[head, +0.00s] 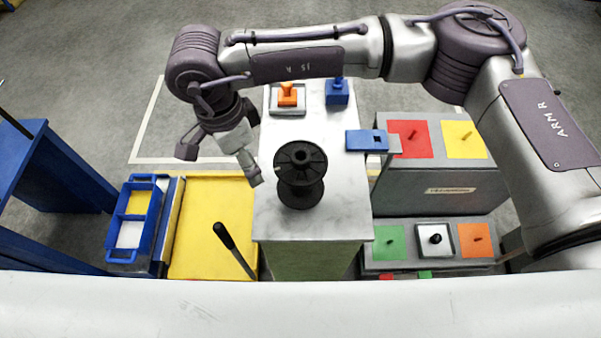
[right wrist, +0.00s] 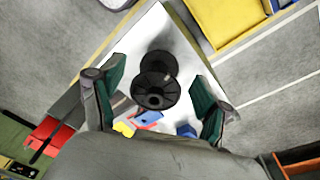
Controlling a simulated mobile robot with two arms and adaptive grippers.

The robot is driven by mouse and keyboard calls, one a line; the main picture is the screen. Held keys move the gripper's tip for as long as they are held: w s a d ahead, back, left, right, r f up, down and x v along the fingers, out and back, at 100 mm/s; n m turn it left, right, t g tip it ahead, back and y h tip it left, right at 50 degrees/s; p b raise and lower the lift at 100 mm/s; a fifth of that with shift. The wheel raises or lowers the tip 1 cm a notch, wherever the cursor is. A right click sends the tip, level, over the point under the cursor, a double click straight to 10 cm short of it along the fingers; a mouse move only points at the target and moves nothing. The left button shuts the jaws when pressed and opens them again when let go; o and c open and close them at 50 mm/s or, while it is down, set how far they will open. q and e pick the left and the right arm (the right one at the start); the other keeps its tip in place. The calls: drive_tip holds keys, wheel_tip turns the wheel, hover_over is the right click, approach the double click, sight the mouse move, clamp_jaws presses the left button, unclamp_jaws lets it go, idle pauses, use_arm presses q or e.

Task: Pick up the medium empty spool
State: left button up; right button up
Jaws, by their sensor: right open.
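The black empty spool (head: 300,163) stands upright on the near part of the pale marble-topped counter (head: 330,215). Its two round flanges and narrower core show. My right gripper (head: 249,168) is just left of the spool in the head view, its far parts hidden by its own wrist. In the right wrist view the spool (right wrist: 155,85) lies between the two open green-padded fingers (right wrist: 158,95), with clear space on both sides. No contact shows. My left gripper is not in view.
An orange-handled object (head: 287,95) and a blue block (head: 337,92) stand farther back on the counter. A blue plate (head: 366,140) juts from its right edge. A yellow cart (head: 205,225) with a black handle and a blue tote (head: 134,218) are left. A grey panelled stand (head: 440,195) is right.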

drive_tip(key=w+d+r+t+h, duration=0.2)
drive_tip(key=w+d+h, duration=0.1)
drive_tip(key=w+d, duration=0.2)
drive_tip(key=p, duration=0.3)
approach(299, 154)
drive_tip(key=shift+s+d+f, duration=0.6)
drive_tip(key=shift+s+d, duration=0.05)
drive_tip(key=shift+d, duration=0.05)
drive_tip(key=shift+d+f, duration=0.1)
drive_tip(key=shift+f, duration=0.2)
drive_tip(key=p+x, duration=0.3)
drive_tip(key=x, duration=0.1)
drive_tip(key=shift+w+d+f, duration=0.1)
drive_tip(key=shift+w+f, duration=0.1)
drive_tip(key=shift+f, duration=0.1)
drive_tip(key=shift+w+d+f, duration=0.1)
drive_tip(key=shift+f, duration=0.25)
clamp_jaws()
